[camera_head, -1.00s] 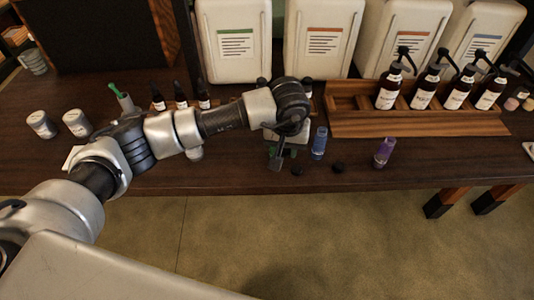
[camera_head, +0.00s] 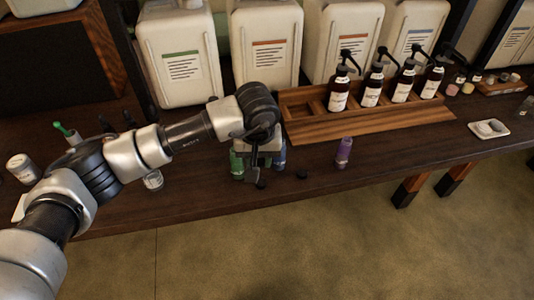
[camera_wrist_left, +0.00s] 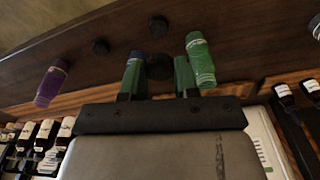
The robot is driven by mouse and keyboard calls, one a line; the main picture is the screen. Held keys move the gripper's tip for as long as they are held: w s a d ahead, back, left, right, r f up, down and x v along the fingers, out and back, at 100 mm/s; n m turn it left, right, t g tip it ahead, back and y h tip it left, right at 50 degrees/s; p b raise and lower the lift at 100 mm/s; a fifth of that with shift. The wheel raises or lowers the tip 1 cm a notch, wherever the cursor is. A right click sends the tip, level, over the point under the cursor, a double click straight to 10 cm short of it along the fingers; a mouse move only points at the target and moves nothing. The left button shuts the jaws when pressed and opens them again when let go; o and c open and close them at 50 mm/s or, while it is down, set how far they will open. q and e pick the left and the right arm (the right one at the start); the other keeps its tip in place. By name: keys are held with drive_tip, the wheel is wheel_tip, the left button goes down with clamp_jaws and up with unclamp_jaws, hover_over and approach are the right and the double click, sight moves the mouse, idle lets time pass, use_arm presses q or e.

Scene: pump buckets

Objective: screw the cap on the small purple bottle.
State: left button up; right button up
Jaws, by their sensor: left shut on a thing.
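The small purple bottle (camera_head: 344,152) stands uncapped-looking near the table's front edge; its top is too small to tell surely. It shows at the left of the left wrist view (camera_wrist_left: 52,80). My left gripper (camera_head: 254,175) is above the table, left of the purple bottle. In the left wrist view its fingers (camera_wrist_left: 159,80) are shut on a round black cap (camera_wrist_left: 159,67). Two more black caps lie on the table, one near the gripper (camera_head: 261,184) and one nearer the purple bottle (camera_head: 302,175). My right gripper is not in view.
A green bottle (camera_head: 237,165) and a blue bottle (camera_head: 280,156) stand close to my left gripper, partly hidden by it. A wooden rack (camera_head: 375,120) with several pump bottles stands behind. The table between the blue and purple bottles is mostly clear, apart from one cap.

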use_arm(q)
drive_tip(key=s+a, duration=1.4)
drive_tip(key=shift+a+f+m, duration=0.15)
drive_tip(key=shift+a+m, duration=0.15)
drive_tip(key=shift+m, duration=0.1)
